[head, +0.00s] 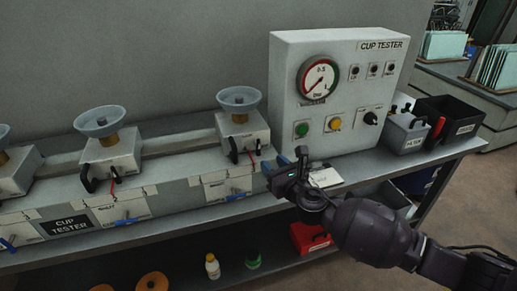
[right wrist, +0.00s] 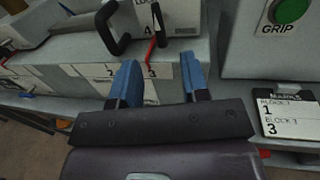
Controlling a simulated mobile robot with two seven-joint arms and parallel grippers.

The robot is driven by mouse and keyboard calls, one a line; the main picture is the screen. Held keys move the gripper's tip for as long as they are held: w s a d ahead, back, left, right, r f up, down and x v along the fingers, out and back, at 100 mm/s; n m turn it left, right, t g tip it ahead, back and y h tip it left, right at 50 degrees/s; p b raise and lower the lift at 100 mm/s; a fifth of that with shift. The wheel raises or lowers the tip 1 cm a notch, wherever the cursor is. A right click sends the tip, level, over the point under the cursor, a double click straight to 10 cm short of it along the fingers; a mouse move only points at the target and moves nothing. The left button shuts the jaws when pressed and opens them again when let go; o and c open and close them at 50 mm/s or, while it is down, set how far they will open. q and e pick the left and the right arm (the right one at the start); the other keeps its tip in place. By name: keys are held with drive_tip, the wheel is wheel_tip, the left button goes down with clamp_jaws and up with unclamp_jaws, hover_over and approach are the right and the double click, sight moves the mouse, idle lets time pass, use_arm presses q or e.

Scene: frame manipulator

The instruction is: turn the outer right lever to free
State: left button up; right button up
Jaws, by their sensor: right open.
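The rightmost clamp block (head: 240,132) carries a pale suction cup (head: 239,98). On its front are a black looped handle (head: 233,152), a thin black lever (head: 258,146) and a red lever; I cannot tell which the task calls the outer right lever. In the right wrist view the black handle (right wrist: 112,30), the thin black lever (right wrist: 159,22) and the red lever (right wrist: 152,50) lie beyond my fingertips. My right gripper (head: 283,167) is open and empty, right of and in front of this block. Its blue fingers (right wrist: 161,76) straddle the red lever's line without touching it. My left gripper is out of view.
The cup tester box (head: 285,90) with gauge and buttons stands right of the block. A small label card (head: 326,178) lies before it. Filter and black bins (head: 452,120) stand at the right end. More clamp blocks (head: 110,155) stand to the left. Bottles sit on the lower shelf.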

sight(260, 150)
drive_tip(key=b+x, duration=0.1)
drive_tip(key=x, duration=0.7)
drive_tip(key=shift+w+a, duration=0.2)
drive_tip(key=shift+w, duration=0.1)
clamp_jaws()
